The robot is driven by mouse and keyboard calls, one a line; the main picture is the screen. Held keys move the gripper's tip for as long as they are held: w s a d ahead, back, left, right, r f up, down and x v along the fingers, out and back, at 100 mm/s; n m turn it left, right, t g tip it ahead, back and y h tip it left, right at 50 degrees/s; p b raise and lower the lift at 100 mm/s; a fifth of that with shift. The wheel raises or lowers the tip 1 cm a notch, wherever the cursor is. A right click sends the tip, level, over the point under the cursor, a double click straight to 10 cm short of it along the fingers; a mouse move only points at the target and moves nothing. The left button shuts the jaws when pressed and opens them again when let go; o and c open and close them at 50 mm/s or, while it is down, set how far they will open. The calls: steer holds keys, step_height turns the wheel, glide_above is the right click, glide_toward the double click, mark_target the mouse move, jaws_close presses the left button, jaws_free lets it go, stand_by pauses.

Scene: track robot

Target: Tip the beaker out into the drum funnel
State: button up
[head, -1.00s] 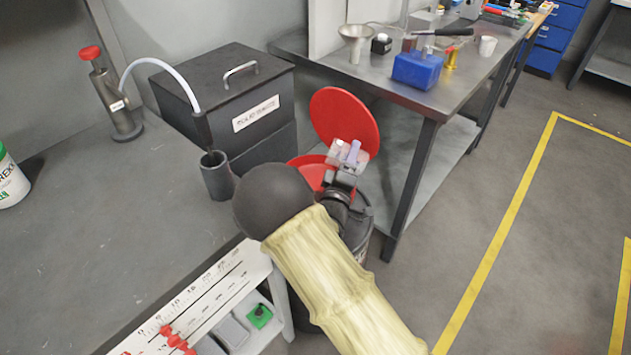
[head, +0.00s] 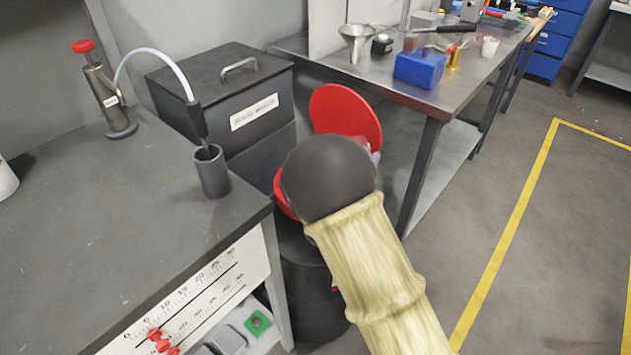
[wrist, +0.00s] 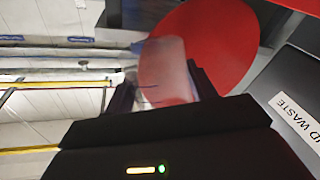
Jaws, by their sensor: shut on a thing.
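The drum (head: 310,285) is dark, beside the bench's right end. Its red funnel (head: 281,195) shows only at its left edge, behind my arm. The round red lid (head: 345,110) stands open behind it and fills much of the wrist view (wrist: 222,40). My gripper (wrist: 165,92) is shut on a clear, pinkish beaker (wrist: 165,65) in the wrist view. In the head view my arm hides the gripper; only a pale sliver at the arm's right edge may be the beaker. I cannot tell the beaker's contents or whether it is over the funnel.
A dark box with a handle (head: 225,90) stands left of the lid. A grey bench (head: 120,230) with a cup (head: 211,172) is at left. A steel table (head: 440,100) with a blue block (head: 419,69) stands behind at right. The floor at right is clear.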

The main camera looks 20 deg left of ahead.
steer(key=shift+d+r+m+p, duration=0.2)
steer(key=shift+r+m+p, duration=0.2)
steer(key=shift+r, duration=0.55)
steer(key=shift+d+f+m+b, duration=0.3)
steer(key=shift+m+b, duration=0.1)
steer(key=shift+b, duration=0.15)
steer(key=shift+w+d+f+m+g+h+b, duration=0.1)
steer(key=shift+d+f+m+g+h+b, duration=0.25)
steer(key=shift+m+b, duration=0.3)
step_height(320, 180, up, 2)
steer(key=shift+r+m+p, duration=0.2)
steer(key=shift+m+p, duration=0.05)
steer(key=shift+p, duration=0.7)
steer(key=shift+m+g, duration=0.25)
steer(key=shift+m, duration=0.55)
steer(key=shift+d+r+p, duration=0.2)
steer(key=shift+r+p, duration=0.5)
steer(key=shift+r, duration=0.5)
steer(key=shift+d+r+p, duration=0.15)
steer(key=shift+r+p, duration=0.5)
steer(key=shift+r, duration=0.55)
